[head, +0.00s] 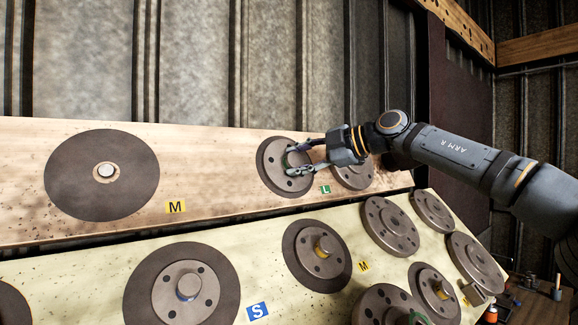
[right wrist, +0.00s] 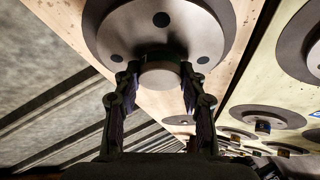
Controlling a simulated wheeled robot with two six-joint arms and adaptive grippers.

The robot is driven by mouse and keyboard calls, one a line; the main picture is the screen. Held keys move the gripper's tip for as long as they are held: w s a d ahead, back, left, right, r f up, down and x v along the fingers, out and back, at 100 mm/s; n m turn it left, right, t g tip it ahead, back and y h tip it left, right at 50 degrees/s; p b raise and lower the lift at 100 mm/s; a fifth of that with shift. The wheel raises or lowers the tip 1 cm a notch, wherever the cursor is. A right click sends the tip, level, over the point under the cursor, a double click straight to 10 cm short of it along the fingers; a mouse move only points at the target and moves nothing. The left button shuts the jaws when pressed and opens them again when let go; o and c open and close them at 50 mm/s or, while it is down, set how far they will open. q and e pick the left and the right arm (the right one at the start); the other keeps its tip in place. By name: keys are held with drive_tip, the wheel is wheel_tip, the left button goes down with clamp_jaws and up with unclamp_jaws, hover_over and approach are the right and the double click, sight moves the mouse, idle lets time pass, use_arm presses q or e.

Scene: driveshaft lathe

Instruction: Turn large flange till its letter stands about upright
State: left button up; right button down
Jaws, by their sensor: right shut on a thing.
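The large flange (head: 270,155), a dark grey disc with bolt holes, sits on the upper wooden board beside a green L tag (head: 325,189). It also shows in the right wrist view (right wrist: 205,25), with its round hub (right wrist: 160,76) facing me. My right gripper (head: 291,160) reaches in from the right and is shut on the hub, one finger on each side. In the right wrist view the fingers (right wrist: 159,84) flank the hub. I cannot make out a letter on the flange. My left gripper is not in view.
Another flange (head: 353,178) is close on the right, partly under my right gripper. Several flanges, including one at the S tag (head: 186,283), fill the lower board.

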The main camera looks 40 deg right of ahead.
drive_tip(key=shift+a+f, duration=0.2)
drive_tip(key=shift+f, duration=0.15)
drive_tip(key=c, duration=0.7)
unclamp_jaws()
drive_tip(key=shift+w+r, duration=0.1)
